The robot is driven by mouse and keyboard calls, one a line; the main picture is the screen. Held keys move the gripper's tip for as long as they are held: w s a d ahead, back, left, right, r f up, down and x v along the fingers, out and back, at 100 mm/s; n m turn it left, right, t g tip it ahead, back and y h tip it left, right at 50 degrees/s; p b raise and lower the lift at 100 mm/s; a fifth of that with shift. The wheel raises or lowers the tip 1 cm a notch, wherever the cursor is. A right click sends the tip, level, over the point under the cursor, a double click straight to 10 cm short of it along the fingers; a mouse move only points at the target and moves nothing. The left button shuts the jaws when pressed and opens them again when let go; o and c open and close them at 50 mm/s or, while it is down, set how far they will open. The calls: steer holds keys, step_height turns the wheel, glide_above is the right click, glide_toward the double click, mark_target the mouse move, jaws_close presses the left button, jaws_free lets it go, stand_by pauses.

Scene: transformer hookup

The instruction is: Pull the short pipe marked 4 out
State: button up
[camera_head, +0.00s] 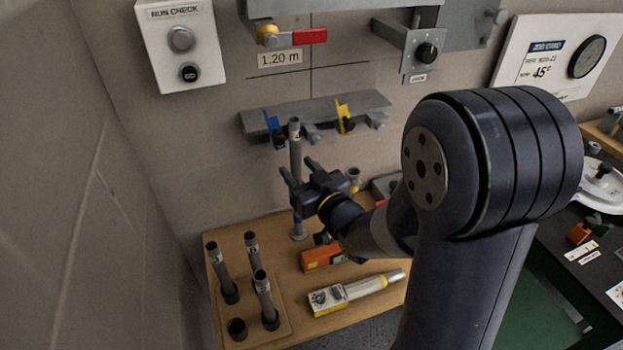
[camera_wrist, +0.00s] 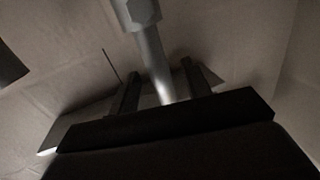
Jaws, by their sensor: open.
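A grey upright pipe (camera_head: 295,152) stands at the wall by the blue clip, its lower end in a pale fitting (camera_head: 299,231) on the wooden bench. I cannot read its mark clearly. My gripper (camera_head: 297,171) is open, with its fingers to either side of this pipe. In the wrist view the pipe (camera_wrist: 155,60) runs down between the two dark fingers of my gripper (camera_wrist: 158,82), with a wider hex-shaped part towards the top. I cannot tell whether either finger touches it. Several dark-based short pipes (camera_head: 252,250) stand in a rack at the bench's left.
The rack also has an empty dark socket (camera_head: 237,329). A yellow-grey tool (camera_head: 355,291) and an orange box (camera_head: 322,257) lie on the wooden bench. A grey wall rail (camera_head: 310,115) carries a blue clip (camera_head: 273,128) and a yellow clip (camera_head: 344,115).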

mark_target(299, 170)
steer(key=shift+x, duration=1.85)
steer(key=shift+c, duration=0.3)
jaws_close()
